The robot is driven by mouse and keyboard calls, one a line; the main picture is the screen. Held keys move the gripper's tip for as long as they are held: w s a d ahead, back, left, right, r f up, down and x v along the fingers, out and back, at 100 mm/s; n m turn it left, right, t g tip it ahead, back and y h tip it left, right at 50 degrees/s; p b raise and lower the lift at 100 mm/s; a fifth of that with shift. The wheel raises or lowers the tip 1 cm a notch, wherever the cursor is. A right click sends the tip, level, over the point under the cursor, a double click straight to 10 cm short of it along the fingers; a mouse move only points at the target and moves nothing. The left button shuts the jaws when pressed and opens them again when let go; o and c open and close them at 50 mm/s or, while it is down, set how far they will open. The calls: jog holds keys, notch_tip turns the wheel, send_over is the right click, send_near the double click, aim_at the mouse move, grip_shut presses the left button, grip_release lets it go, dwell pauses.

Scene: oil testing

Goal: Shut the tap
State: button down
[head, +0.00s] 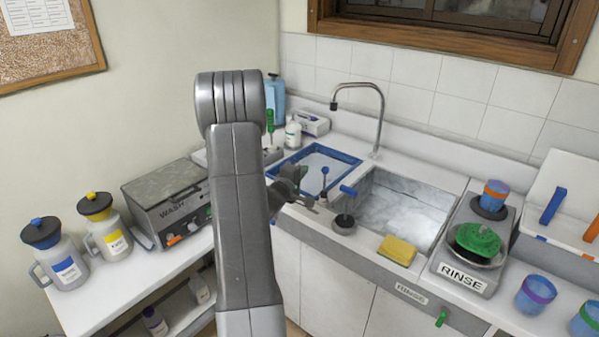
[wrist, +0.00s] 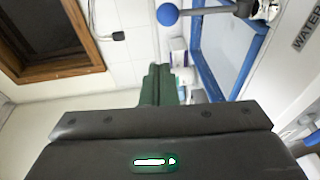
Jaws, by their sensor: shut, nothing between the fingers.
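The curved metal tap spout (head: 378,100) rises behind the sink. A metal lever with a blue ball end (head: 324,172) stands upright at the sink's left side, and a short blue handle (head: 348,190) is close to its right. In the wrist view the blue ball (wrist: 167,14) sits on a grey rod at the top, beyond and apart from my fingers. My gripper (head: 312,206) is shut and empty, just left of and in front of the lever, its fingers narrow in the wrist view (wrist: 160,70). My arm hides part of the counter. I cannot tell whether water flows.
The sink basin (head: 400,211) is right of the lever. A blue-rimmed tray (head: 350,160) lies behind it. A dark round stopper (head: 344,222) and a yellow sponge (head: 397,249) sit along the front edge. The rinse unit (head: 463,276) stands further right.

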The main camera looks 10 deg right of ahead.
jog(key=r+b+v, duration=0.1)
jog(key=v, duration=0.8)
jog(key=shift+s+r+b, duration=0.2)
jog(key=shift+s+b, duration=0.15)
jog(key=shift+w+d, duration=0.1)
